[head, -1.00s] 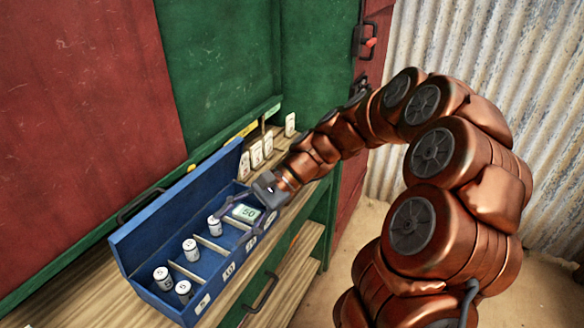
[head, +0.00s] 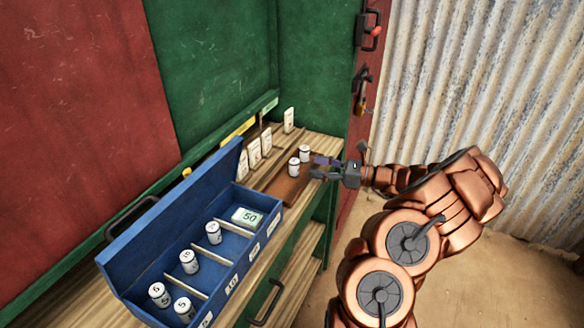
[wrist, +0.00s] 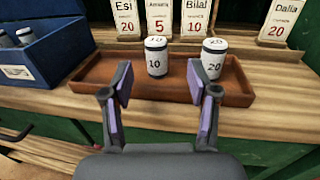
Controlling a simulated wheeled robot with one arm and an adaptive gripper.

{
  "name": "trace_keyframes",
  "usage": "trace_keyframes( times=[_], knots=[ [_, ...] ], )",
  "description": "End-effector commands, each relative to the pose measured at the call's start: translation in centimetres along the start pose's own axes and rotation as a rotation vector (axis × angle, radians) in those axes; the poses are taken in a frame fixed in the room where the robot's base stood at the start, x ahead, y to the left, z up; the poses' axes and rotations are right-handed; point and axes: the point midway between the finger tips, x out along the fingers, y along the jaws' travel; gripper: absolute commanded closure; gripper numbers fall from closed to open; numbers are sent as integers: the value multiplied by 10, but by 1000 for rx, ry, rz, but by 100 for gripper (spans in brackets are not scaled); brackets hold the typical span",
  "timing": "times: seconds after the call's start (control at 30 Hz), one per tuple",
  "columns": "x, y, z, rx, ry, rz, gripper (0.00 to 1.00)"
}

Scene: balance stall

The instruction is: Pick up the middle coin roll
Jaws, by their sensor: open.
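Two white coin rolls with dark caps stand upright on a brown tray (head: 280,188) on the counter. The roll marked 10 (wrist: 156,60) stands near the tray's middle in the wrist view, and the roll marked 20 (wrist: 213,62) stands to its right. In the head view, the nearer roll (head: 294,168) and the farther roll (head: 305,154) stand close together. My gripper (head: 319,168) is open and empty at the tray's front edge. In the wrist view, its fingers (wrist: 163,92) are spread, with the 10 roll beyond the gap, apart from it.
A blue compartment box (head: 232,283) on the counter holds several rolls and a green 50 note bundle (head: 247,216). Price cards (wrist: 196,18) stand behind the tray. The tray's left part is bare. A corrugated wall (head: 480,70) rises at the right.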

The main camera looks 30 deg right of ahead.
Motion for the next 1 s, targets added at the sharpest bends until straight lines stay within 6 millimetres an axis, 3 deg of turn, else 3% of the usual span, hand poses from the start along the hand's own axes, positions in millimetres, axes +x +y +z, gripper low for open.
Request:
trace_keyframes(
  times=[0.37, 0.7, 0.93, 1.0],
  knots=[
    [27, 1, 1, 0, -1, -2, 40],
    [71, 6, -1, -1, 1, 2, 40],
    [74, 5, -2, -3, 1, 1, 40],
    [74, 6, -2, -2, 1, 1, 46]
  ],
)
